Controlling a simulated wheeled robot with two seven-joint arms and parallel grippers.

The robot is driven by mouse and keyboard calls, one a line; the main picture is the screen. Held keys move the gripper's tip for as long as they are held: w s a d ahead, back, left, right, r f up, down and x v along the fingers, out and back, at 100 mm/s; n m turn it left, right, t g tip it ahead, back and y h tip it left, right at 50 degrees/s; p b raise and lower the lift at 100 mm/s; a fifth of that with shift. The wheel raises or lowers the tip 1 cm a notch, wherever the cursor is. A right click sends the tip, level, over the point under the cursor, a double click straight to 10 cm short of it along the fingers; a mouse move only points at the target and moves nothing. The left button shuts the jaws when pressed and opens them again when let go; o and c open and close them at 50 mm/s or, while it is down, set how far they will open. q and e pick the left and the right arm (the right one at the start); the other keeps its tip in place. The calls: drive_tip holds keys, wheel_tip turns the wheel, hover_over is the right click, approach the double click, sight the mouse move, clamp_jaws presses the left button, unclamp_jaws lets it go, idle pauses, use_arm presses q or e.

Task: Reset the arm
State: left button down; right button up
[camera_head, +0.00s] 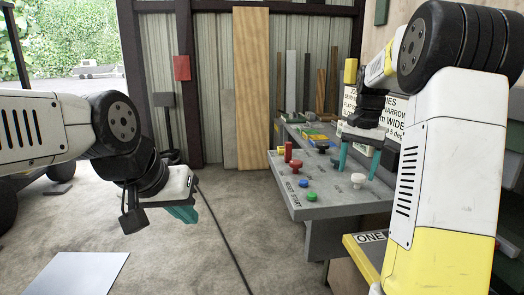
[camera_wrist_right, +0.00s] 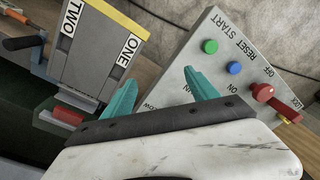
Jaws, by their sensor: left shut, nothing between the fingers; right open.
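The grey control panel (camera_head: 330,205) stands right of centre in the head view. It carries a green button (camera_head: 311,196), a blue button (camera_head: 303,183) and a red-handled switch (camera_head: 288,152). In the right wrist view the green START button (camera_wrist_right: 210,46), blue RESET button (camera_wrist_right: 234,68) and red switch (camera_wrist_right: 263,92) show beyond the fingers. My right gripper (camera_head: 359,160) is open over the panel's right part, its teal fingers (camera_wrist_right: 160,78) apart with nothing between them. My left gripper (camera_head: 182,214) is shut and empty, hanging over the floor well left of the panel.
A yellow-edged box labelled ONE (camera_head: 371,237) stands in front of the panel; the right wrist view also shows its TWO label (camera_wrist_right: 70,22). A white knob (camera_head: 357,179) rises near my right fingers. A black cable (camera_head: 222,235) crosses the floor. A pale sheet (camera_head: 78,273) lies front left.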

drive_tip(key=s+a+n+t+y, duration=0.1)
drive_tip(key=s+a, duration=0.5)
drive_tip(key=s, duration=0.6)
drive_tip(key=s+a+r+n+t+y, duration=0.1)
drive_tip(key=s+a+n+t, duration=0.3)
drive_tip(key=s, duration=0.8)
drive_tip(key=shift+s+a+r+n+t, duration=0.3)
drive_tip(key=shift+a+n, duration=1)
drive_tip(key=shift+a, duration=0.35)
